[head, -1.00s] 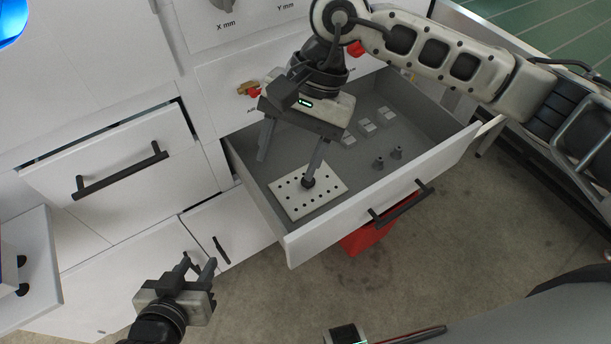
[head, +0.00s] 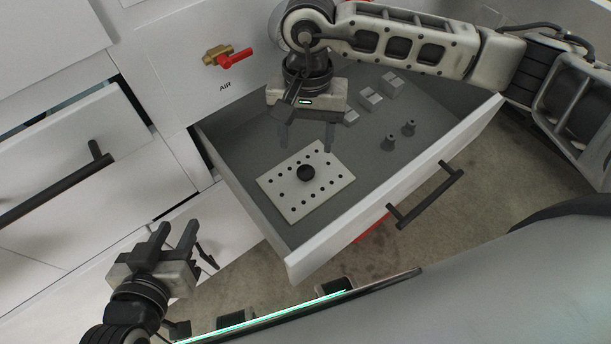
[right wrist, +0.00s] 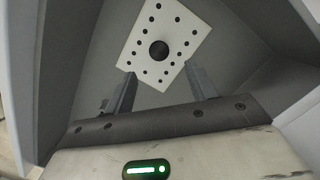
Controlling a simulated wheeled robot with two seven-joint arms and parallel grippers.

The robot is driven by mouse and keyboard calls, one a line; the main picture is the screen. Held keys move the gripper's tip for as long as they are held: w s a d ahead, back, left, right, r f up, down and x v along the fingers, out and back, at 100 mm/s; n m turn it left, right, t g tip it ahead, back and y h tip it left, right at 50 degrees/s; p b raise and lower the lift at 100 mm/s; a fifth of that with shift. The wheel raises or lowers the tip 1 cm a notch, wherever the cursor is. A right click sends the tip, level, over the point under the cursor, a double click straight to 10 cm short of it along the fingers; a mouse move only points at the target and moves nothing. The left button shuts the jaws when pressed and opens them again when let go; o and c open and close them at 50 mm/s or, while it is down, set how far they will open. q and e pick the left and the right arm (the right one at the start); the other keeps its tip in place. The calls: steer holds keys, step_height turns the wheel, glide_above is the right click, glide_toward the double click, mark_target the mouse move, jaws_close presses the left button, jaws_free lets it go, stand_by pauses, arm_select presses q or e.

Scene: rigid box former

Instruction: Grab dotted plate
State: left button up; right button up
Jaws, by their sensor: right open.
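The dotted plate (head: 290,196) is a white rectangle with rows of black holes and a black round knob (head: 306,172) in its middle. It lies flat on the floor of the open drawer, towards its left front. In the right wrist view the plate (right wrist: 178,32) shows beyond the fingertips. My right gripper (head: 306,148) is open and empty, its fingers pointing down near the plate's far edge, apart from the knob. My left gripper (head: 175,232) is outside the drawer at the lower left, its two fingers apart with nothing between them.
The drawer (head: 400,185) is pulled out. Two small dark pegs (head: 390,142) and several grey blocks (head: 370,98) are in it, right of the plate. A red-handled air valve (head: 232,58) is on the panel behind.

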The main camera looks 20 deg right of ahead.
mark_target(306, 169)
steer(key=f, duration=0.2)
steer(key=s+f, duration=0.1)
steer(key=f, duration=0.5)
steer(key=shift+s+a, duration=0.15)
steer(key=shift+a, duration=0.1)
steer(key=c, duration=1.2)
